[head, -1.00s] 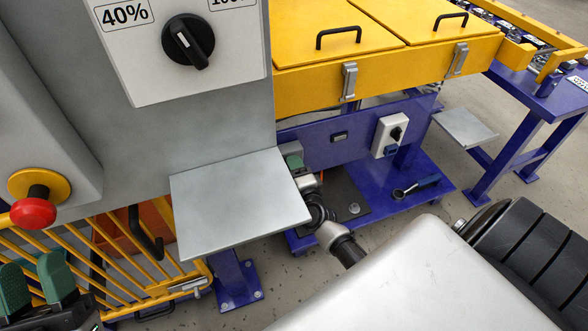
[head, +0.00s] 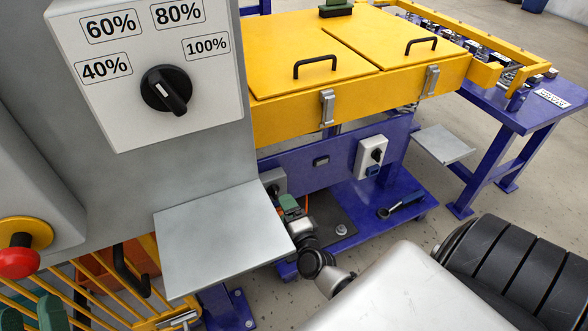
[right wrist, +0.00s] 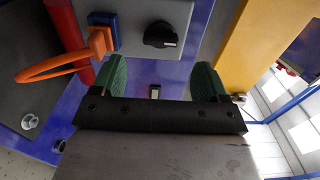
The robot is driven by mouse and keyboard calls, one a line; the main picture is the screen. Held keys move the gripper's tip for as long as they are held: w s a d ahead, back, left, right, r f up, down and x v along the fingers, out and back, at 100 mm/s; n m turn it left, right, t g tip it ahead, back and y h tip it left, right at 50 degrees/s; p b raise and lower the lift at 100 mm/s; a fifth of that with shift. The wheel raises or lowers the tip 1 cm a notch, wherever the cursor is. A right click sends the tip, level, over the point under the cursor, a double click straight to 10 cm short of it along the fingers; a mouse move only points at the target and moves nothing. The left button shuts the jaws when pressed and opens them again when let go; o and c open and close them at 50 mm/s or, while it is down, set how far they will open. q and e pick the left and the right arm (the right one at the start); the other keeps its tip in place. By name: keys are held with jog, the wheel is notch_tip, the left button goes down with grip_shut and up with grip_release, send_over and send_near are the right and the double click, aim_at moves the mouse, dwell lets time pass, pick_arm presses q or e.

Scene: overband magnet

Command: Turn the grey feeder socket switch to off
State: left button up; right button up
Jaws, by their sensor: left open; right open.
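The grey feeder socket box (head: 275,177) is on the blue frame below the yellow covers, partly hidden behind my right gripper. I see no contact with the knob. My left gripper (head: 32,314) is open and empty at the lower left.
A white socket box (head: 372,157) with a black knob is further right on the blue frame. A grey shelf plate (head: 215,240) stands left of my right gripper. A large selector with percent labels (head: 150,75) and a red stop button (head: 18,258) are at left. A wrench-like tool (head: 400,204) lies below.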

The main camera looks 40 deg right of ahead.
pick_arm(q)
jog(key=shift+w+a+f+g+y, duration=0.1)
jog(key=shift+w+f+g+y, duration=0.15)
jog(key=shift+f+g, duration=0.35)
jog(key=shift+w+f+g+y, duration=0.15)
jog(key=shift+f+g+y, duration=0.1)
jog(key=shift+f+g, duration=0.3)
pick_arm(e)
jog(key=v, duration=0.5)
jog(key=shift+s, duration=0.15)
